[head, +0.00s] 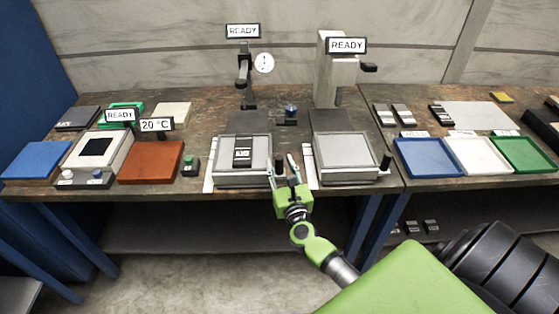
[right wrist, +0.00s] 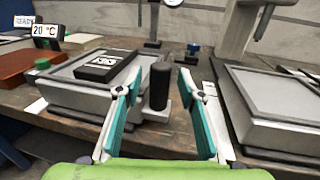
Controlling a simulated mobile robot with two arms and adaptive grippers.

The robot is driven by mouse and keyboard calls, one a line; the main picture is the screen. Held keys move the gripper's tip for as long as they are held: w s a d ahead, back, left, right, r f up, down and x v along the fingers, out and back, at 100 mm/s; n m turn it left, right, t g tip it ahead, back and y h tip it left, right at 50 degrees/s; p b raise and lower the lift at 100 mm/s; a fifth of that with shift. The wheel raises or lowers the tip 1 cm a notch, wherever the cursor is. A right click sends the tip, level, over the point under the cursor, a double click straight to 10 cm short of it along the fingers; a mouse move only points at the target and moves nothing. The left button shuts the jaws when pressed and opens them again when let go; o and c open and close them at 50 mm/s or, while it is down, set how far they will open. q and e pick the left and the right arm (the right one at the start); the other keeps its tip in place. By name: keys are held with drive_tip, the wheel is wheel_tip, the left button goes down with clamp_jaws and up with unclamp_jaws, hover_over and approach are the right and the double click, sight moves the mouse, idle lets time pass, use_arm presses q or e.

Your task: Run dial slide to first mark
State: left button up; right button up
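The left stage (head: 230,178) is a grey slide platform under a stand with a round white dial (head: 264,63). A dark block with a white label (head: 242,152) lies on it and also shows in the right wrist view (right wrist: 104,68). An upright black handle (right wrist: 160,86) stands at the stage's right side. My right gripper (head: 286,172) is open at the stage's front right corner. In the right wrist view its teal-padded fingers (right wrist: 158,92) stand either side of the handle, with gaps showing. The dial's reading is too small to tell. My left gripper is not in view.
A second stage (head: 346,155) with its own black handle (head: 386,161) stands close on the right under a grey column (head: 333,72). A green button box (head: 189,165) and brown pad (head: 151,162) lie left. Blue, white and green trays stand at the far right.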

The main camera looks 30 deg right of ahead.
drive_tip(key=shift+w+d, duration=0.25)
drive_tip(key=shift+w, duration=0.4)
